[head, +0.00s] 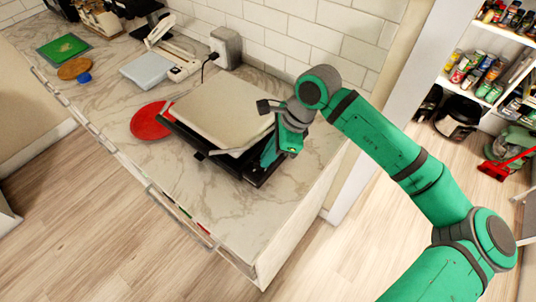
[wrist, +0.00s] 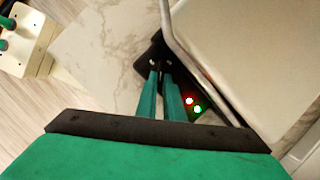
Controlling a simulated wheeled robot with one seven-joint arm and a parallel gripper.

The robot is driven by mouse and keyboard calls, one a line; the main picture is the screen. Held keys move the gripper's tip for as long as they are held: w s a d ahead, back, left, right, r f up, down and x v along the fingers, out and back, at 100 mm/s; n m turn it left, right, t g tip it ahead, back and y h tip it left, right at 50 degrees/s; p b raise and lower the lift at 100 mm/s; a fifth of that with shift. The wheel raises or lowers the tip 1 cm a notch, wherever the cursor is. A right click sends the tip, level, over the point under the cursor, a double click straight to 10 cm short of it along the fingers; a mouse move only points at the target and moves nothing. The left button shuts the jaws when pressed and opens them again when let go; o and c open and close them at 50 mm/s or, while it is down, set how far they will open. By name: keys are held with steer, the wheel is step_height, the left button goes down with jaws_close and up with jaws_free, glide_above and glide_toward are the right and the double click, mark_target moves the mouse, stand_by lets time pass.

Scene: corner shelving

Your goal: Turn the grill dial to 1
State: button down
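The grill (head: 225,108) stands on the marble counter with its pale, flat lid down over a black base. In the wrist view the lid (wrist: 245,50) fills the right side, with a metal handle bar (wrist: 190,60) along its edge. A red light (wrist: 189,101) and a green light (wrist: 197,109) glow on the black base. My gripper (head: 266,160) is at the grill's right front corner. In the wrist view its two green fingers (wrist: 160,75) are close together with a narrow dark gap, tips at the black base. The dial cannot be made out; the fingers may hide it.
A red round plate (head: 151,121) lies left of the grill. A toaster (head: 226,46) and a white scale-like appliance (head: 148,70) stand farther back. The counter front edge (head: 200,232) is close by. Stocked shelves (head: 490,60) are at right.

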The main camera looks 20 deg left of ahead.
steer(key=shift+s+d+m, duration=0.1)
steer(key=shift+m, duration=0.2)
steer(key=m, duration=0.1)
steer(key=m+t, duration=0.1)
steer(key=shift+s+m, duration=0.25)
steer(key=shift+m, duration=0.05)
steer(key=shift+s+m+t, duration=0.2)
steer(key=shift+m+t, duration=0.25)
steer(key=shift+m, duration=0.6)
steer(key=shift+s+m+t, duration=0.2)
steer(key=shift+m+t, duration=0.25)
steer(key=shift+m, duration=0.6)
steer(key=c, duration=1.9)
jaws_free()
steer(key=shift+o, duration=0.2)
steer(key=shift+r, duration=0.1)
steer(key=v, duration=1)
steer(key=shift+r, duration=0.35)
